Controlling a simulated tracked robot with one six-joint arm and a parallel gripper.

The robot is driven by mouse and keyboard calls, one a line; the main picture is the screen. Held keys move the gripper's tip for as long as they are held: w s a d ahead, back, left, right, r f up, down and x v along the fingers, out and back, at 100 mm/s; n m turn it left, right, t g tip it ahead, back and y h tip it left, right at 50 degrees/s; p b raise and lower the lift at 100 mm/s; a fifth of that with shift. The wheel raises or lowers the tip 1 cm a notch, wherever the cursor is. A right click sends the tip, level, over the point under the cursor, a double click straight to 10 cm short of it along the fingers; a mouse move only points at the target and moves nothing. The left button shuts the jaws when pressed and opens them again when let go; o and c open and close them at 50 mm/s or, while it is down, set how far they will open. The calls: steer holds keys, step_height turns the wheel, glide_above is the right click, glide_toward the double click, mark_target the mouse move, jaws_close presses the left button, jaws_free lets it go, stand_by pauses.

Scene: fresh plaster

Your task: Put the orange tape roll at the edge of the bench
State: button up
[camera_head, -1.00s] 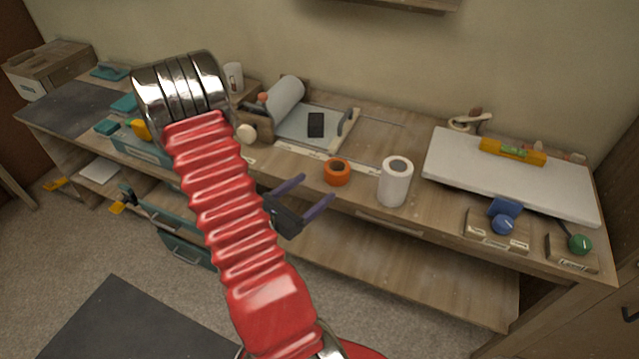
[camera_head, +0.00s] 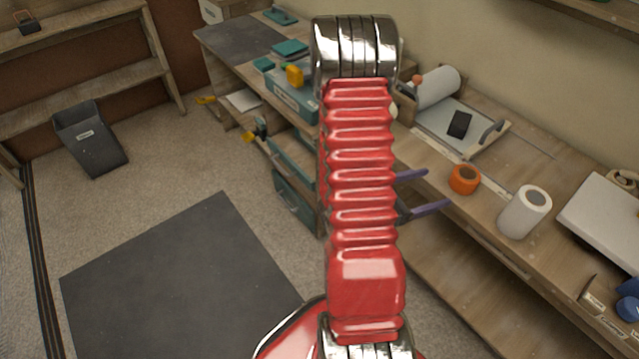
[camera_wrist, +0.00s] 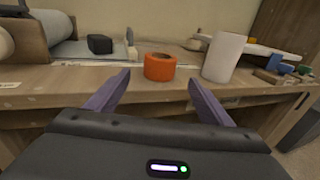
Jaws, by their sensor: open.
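The orange tape roll (camera_head: 464,179) lies flat on the wooden bench (camera_head: 560,167), close to its front edge. In the wrist view the orange tape roll (camera_wrist: 160,67) sits ahead of my gripper, centred between its two fingers. My gripper (camera_head: 436,191) shows its two purple fingers past my red arm, in front of the bench edge and pointing toward the roll. In the wrist view my gripper (camera_wrist: 157,92) is open and empty, with the roll beyond the fingertips.
A white paper roll (camera_head: 524,212) stands upright right of the tape roll. A dark mat (camera_head: 175,285) lies on open floor at left.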

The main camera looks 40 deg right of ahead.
steer(key=w+a+r+m+t+y, duration=0.4)
steer(key=a+r+y, duration=0.1)
steer(key=a, duration=0.9)
steer(key=w+a+r+m+t+y, duration=0.4)
steer(key=a+r, duration=0.4)
steer(key=a, duration=0.6)
steer(key=w+a+r+m+t+y, duration=0.4)
steer(key=a+r+y, duration=0.3)
steer(key=a, duration=0.8)
steer(key=shift+w+m, duration=0.45)
steer(key=shift+m, duration=0.25)
steer(key=shift+f, duration=0.1)
